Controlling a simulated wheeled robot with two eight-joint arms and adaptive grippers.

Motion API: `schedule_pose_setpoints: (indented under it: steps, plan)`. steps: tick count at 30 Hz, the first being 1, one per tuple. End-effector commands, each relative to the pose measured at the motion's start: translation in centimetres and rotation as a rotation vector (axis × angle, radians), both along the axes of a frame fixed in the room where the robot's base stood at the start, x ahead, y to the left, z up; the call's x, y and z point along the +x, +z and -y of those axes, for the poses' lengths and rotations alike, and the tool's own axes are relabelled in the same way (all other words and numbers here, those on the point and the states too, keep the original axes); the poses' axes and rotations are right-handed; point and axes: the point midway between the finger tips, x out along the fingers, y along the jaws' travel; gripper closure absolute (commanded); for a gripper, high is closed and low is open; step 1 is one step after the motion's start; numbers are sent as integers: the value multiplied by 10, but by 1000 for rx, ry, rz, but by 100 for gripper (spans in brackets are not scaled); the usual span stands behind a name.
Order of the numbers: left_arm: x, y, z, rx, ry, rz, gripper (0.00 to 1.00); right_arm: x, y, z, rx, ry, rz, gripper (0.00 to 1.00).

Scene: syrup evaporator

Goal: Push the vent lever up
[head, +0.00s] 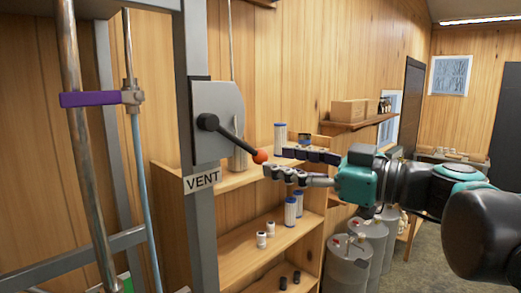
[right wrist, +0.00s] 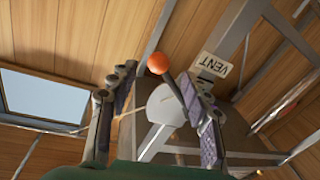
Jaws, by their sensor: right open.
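The vent lever (head: 232,141) is a black arm with an orange-red ball knob (head: 260,156). It runs from a black pivot on a grey plate (head: 220,103) down and to the right. A "VENT" label (head: 202,181) is on the post below. My right gripper (head: 275,162) is open, its fingers pointing left, with the fingertips close to the knob. In the right wrist view the knob (right wrist: 158,63) shows between the two fingertips; I cannot tell whether they touch it. My left gripper is not in view.
The grey post (head: 199,230) stands left of the lever. A wooden shelf unit (head: 262,245) with jars and bottles is behind it. Metal drums (head: 345,262) stand below my right arm. A purple bar (head: 90,98) on a rod is at the left.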

Motion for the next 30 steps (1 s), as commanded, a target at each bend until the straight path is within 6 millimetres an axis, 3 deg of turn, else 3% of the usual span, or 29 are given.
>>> schedule_pose_setpoints:
  steps: [9, 21, 27, 30]
  plan:
    - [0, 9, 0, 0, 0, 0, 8, 28, 0, -41, 0, 4, -3, 51]
    - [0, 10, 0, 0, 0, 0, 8, 34, -1, -49, -1, 1, -3, 51]
    - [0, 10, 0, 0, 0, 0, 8, 34, -1, -48, 0, 0, -3, 100]
    - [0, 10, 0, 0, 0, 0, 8, 34, -1, -48, 0, 0, -3, 100]
